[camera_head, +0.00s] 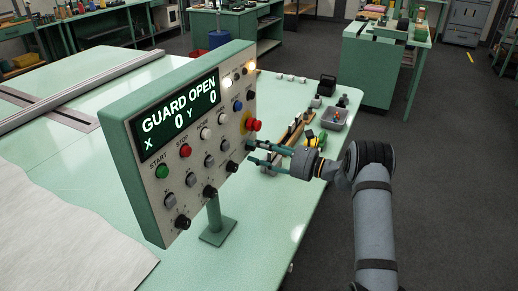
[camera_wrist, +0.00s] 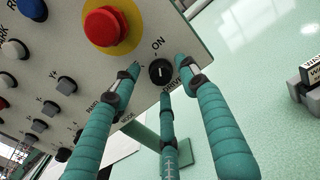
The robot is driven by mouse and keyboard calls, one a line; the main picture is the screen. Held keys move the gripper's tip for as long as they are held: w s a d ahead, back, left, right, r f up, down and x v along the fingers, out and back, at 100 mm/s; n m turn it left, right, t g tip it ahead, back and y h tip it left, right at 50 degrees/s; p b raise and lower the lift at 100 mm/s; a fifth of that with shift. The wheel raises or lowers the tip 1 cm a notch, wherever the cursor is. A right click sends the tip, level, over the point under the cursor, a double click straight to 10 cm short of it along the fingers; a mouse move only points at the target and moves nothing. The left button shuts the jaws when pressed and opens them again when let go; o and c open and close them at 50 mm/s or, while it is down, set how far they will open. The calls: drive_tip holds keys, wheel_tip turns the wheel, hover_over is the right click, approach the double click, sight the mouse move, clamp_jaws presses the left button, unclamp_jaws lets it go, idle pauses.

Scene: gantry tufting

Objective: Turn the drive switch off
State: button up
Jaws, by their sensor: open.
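The drive switch (camera_wrist: 160,71) is a small black rotary knob with a short white mark, near the corner of the control panel (camera_wrist: 203,43). "ON" is printed just above it in the wrist view, and a partly covered "DRIVE" label below. The white mark stands nearly upright in that view, towards "ON". My gripper (camera_wrist: 158,77) is open, its teal fingers spread around the knob; I cannot tell whether they touch it. In the head view my gripper (camera_head: 249,152) is at the panel's right edge, where I cannot make out the drive switch.
A red mushroom button (camera_wrist: 105,26) on a yellow ring sits close by my left finger. The panel display (camera_head: 179,112) reads "GUARD OPEN", X 0, Y 0. Other buttons and black knobs fill the panel. A grey bin (camera_head: 334,118) and small tools lie on the green table behind my gripper.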

drive_tip(key=shift+d, duration=0.1)
drive_tip(key=shift+c, duration=0.4)
clamp_jaws()
drive_tip(key=shift+f+b, duration=0.25)
drive_tip(key=shift+b, duration=0.25)
drive_tip(key=n+b, duration=0.2)
drive_tip(key=b, duration=0.1)
drive_tip(key=shift+w+f, duration=0.1)
drive_tip(key=shift+f, duration=0.15)
drive_tip(key=n+b, duration=0.4)
drive_tip(key=b, duration=0.3)
drive_tip(key=n+b, duration=0.4)
drive_tip(key=b, duration=0.2)
drive_tip(key=n+b, duration=0.3)
drive_tip(key=b, duration=0.4)
drive_tip(key=shift+d+r+n+b, duration=0.15)
drive_tip(key=shift+r+n+b, duration=0.15)
drive_tip(key=shift+n+b, duration=0.1)
drive_tip(key=shift+r, duration=0.15)
